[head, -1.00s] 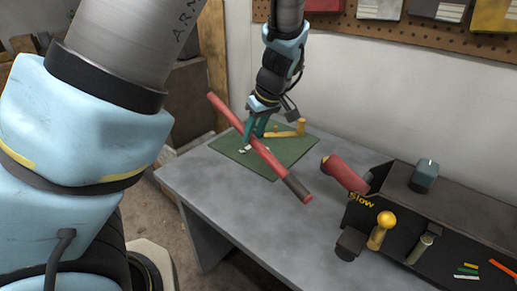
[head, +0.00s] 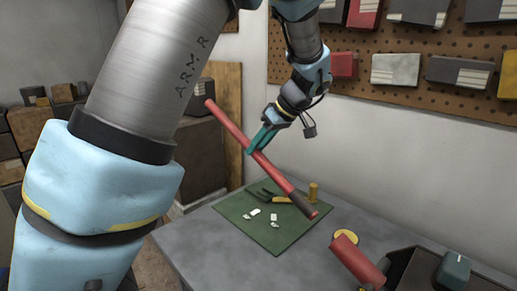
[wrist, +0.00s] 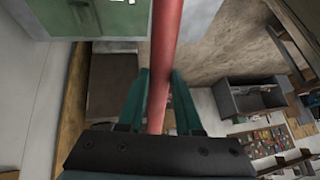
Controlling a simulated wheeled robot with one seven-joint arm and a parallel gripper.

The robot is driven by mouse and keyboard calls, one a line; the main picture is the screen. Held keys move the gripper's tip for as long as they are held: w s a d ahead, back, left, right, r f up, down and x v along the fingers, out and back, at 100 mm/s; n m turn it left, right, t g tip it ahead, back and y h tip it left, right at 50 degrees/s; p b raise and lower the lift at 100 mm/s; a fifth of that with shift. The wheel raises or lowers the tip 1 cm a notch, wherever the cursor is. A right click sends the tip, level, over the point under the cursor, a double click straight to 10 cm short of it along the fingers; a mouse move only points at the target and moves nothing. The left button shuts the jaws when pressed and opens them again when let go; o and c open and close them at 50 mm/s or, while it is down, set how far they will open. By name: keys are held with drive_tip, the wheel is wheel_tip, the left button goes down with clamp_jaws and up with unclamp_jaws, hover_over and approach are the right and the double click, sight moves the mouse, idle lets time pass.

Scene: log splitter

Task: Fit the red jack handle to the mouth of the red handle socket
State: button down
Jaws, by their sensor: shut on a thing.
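The red jack handle (head: 233,131) is a long red rod with a dark band near its lower right end. My gripper (head: 261,141) is shut on it near its middle and holds it tilted in the air above the green mat. In the wrist view the rod (wrist: 164,50) runs between the two teal fingers (wrist: 158,100). The red handle socket (head: 357,260) is a short, thick red tube at the lower right, tilted up to the left. The handle's dark-banded end is above and left of the socket, apart from it.
A green mat (head: 240,228) on the grey table (head: 205,255) holds small white pieces and a yellow-handled tool (head: 283,199). A dark machine body with a teal knob (head: 453,270) stands at the lower right. A pegboard (head: 388,84) with boxes is on the wall behind.

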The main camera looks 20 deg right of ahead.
sight(294, 188)
drive_tip(key=shift+s+d+f+b, duration=0.3)
drive_tip(key=shift+s+d+f, duration=0.1)
drive_tip(key=shift+s, duration=0.35)
drive_tip(key=shift+s+d+f+b, duration=0.25)
drive_tip(key=shift+s+d+f, duration=0.2)
drive_tip(key=shift+s, duration=0.35)
drive_tip(key=shift+s+d+f+b, duration=0.3)
drive_tip(key=shift+s+d+f, duration=0.1)
drive_tip(key=shift+s, duration=0.35)
drive_tip(key=shift+s+d+f+b, duration=0.4)
drive_tip(key=shift+s+d+f, duration=0.25)
drive_tip(key=shift+s, duration=0.55)
drive_tip(key=shift+s+d+f+b, duration=0.4)
drive_tip(key=shift+s+d+f, duration=0.2)
drive_tip(key=shift+s, duration=0.6)
drive_tip(key=shift+s+d+f+b, duration=0.4)
drive_tip(key=shift+s+d+f, duration=0.25)
drive_tip(key=shift+s, duration=0.55)
idle(0.5)
drive_tip(key=c, duration=0.5)
unclamp_jaws()
drive_tip(key=shift+a, duration=0.1)
drive_tip(key=shift+f, duration=0.1)
drive_tip(key=b+v, duration=0.1)
drive_tip(key=v, duration=0.9)
drive_tip(key=shift+s+r, duration=0.15)
drive_tip(key=shift+r, duration=0.2)
